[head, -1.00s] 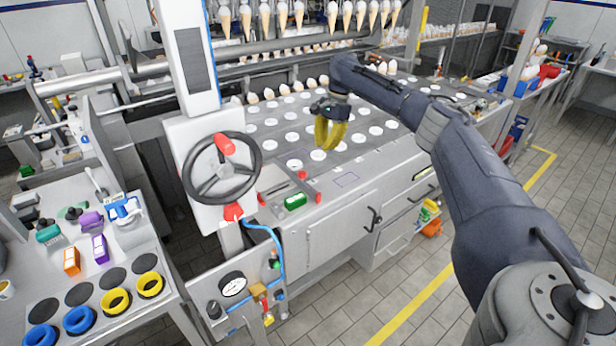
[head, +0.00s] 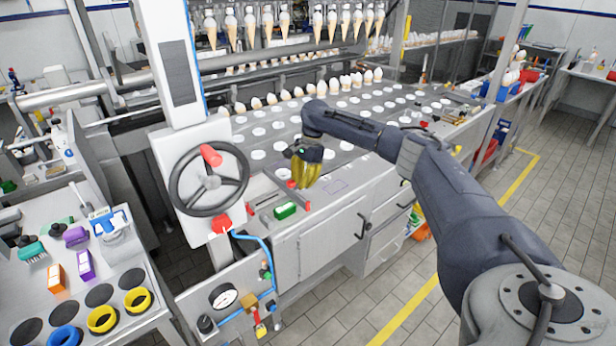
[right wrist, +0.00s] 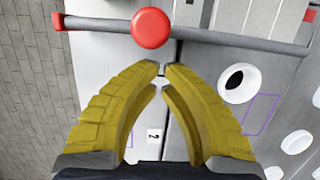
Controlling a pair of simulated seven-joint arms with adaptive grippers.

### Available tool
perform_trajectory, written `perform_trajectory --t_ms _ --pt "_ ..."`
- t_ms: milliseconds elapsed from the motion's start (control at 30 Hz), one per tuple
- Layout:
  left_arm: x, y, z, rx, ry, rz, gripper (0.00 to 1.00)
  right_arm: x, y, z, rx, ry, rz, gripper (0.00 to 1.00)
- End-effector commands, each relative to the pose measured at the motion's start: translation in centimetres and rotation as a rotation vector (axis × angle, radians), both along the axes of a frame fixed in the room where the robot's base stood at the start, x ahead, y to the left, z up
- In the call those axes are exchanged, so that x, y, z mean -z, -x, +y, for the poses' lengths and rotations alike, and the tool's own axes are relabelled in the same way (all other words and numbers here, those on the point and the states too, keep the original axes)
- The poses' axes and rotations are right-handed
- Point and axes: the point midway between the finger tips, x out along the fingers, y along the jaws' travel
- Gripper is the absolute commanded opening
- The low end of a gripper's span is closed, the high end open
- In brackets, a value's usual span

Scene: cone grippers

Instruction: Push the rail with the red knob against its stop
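The round red knob (right wrist: 151,27) sits on a grey rail (right wrist: 230,38) that crosses the top of the right wrist view. In the head view the knob (head: 291,184) shows small on the console, just left of my right gripper. My right gripper (head: 303,187) has yellow ribbed fingers and hangs over the console. In the right wrist view its fingertips (right wrist: 163,68) are together with nothing between them. They lie just short of the knob in the picture; I cannot tell whether they touch anything. Which end is the stop is unclear. My left gripper is out of view.
Red pieces show near both rail ends, one at the left (right wrist: 58,21). A green switch (head: 285,211) is beside the rail. A handwheel (head: 209,180) with a red handle stands to its left. White discs (head: 340,144) cover the plate behind. A bench with rings (head: 137,300) is at left.

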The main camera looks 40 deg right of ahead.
Motion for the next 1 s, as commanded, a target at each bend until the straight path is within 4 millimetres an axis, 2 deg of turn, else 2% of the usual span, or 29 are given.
perform_trajectory --t_ms 233,667,900,1000 --pt "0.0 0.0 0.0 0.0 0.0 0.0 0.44 0.0 0.1 1.4 -0.001 0.0 0.001 0.0" --pt "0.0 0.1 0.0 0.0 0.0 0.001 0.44 0.0 0.1 1.7 0.0 0.0 0.001 0.0" --pt "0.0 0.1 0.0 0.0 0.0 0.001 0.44 0.0 0.2 5.5 -0.004 -0.001 0.0 0.0" --pt "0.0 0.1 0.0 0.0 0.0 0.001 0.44 0.0 0.3 6.3 -0.002 -0.001 0.0 0.0"
